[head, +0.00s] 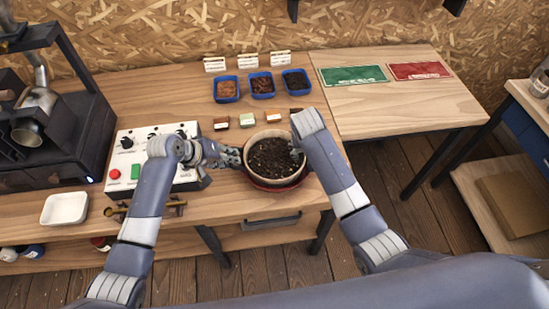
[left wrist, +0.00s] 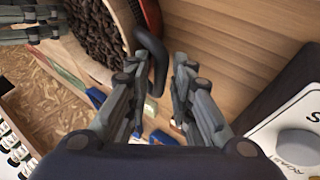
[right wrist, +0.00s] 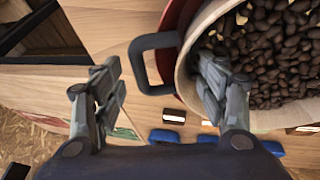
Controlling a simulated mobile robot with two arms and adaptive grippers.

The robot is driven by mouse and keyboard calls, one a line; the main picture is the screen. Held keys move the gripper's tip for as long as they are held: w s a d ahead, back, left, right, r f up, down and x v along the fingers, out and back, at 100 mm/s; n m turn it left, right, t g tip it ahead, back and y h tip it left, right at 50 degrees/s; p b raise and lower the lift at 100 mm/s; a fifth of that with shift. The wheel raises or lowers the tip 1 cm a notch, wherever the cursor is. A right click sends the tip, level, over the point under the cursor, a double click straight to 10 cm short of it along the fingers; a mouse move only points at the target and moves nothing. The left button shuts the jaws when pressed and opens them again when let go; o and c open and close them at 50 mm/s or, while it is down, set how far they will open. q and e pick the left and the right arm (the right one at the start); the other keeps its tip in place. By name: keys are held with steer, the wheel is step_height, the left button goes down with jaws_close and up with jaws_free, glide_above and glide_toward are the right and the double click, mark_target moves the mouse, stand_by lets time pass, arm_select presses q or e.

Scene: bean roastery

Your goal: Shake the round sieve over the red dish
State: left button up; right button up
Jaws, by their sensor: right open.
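The round sieve (head: 262,134) has a pale rim, is full of dark beans (head: 271,158), and sits on the red dish (head: 272,187) on the bench. Its black side handles show in the wrist views. My left gripper (head: 237,158) is at the sieve's left side, fingers apart, with a handle (left wrist: 150,48) between them, nearer one finger. My right gripper (right wrist: 160,75) is open at the right side. The other handle (right wrist: 146,62) lies between its fingers, and one finger overlaps the sieve's rim in view. The dish is mostly hidden under the sieve.
Blue trays (head: 262,86) of beans and small cards stand behind the sieve. A control box (head: 125,158) and dark machine are at left, with a white dish (head: 65,208). Green (head: 353,76) and red (head: 420,70) mats lie on the right table, otherwise clear.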

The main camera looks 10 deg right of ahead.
arm_select(q)
steer(key=shift+w+d+f, duration=0.1)
steer(key=shift+d+f, duration=0.05)
arm_select(e)
steer(key=shift+f, duration=0.15)
arm_select(q)
jaws_close()
arm_select(e)
steer(key=c, duration=0.8)
steer(key=shift+d, duration=0.1)
steer(key=c, duration=0.6)
steer(key=shift+w+d, duration=0.1)
